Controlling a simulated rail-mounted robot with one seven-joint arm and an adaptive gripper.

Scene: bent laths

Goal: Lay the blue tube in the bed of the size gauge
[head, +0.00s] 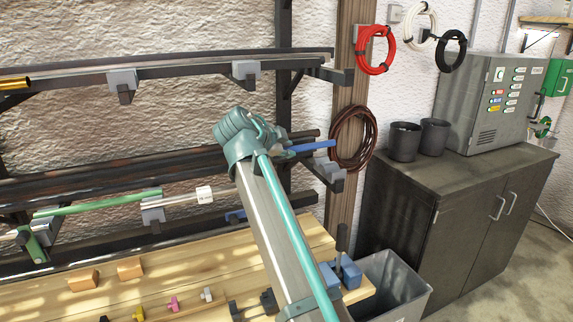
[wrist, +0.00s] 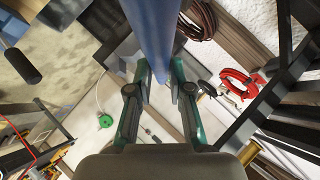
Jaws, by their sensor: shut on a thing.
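The blue tube (head: 315,146) is in my gripper (head: 284,149), held up in the air in front of the wall rack. In the head view a short length sticks out to the right of the jaws; the rest is hidden behind my gripper and arm. In the wrist view the tube (wrist: 153,35) runs from the top edge down between the two fingers of my gripper (wrist: 161,88), which are shut on it. I cannot clearly pick out the size gauge. Blue blocks (head: 350,273) stand at the right end of the wooden bench, partly behind my arm.
The wall rack's upper rail (head: 180,70) and a green tube (head: 100,202) lie to the left. The wooden bench (head: 190,272) carries small coloured pieces. A grey bin (head: 400,285) and a dark cabinet (head: 450,185) with two dark cups stand right. Cable coils hang on the post and wall.

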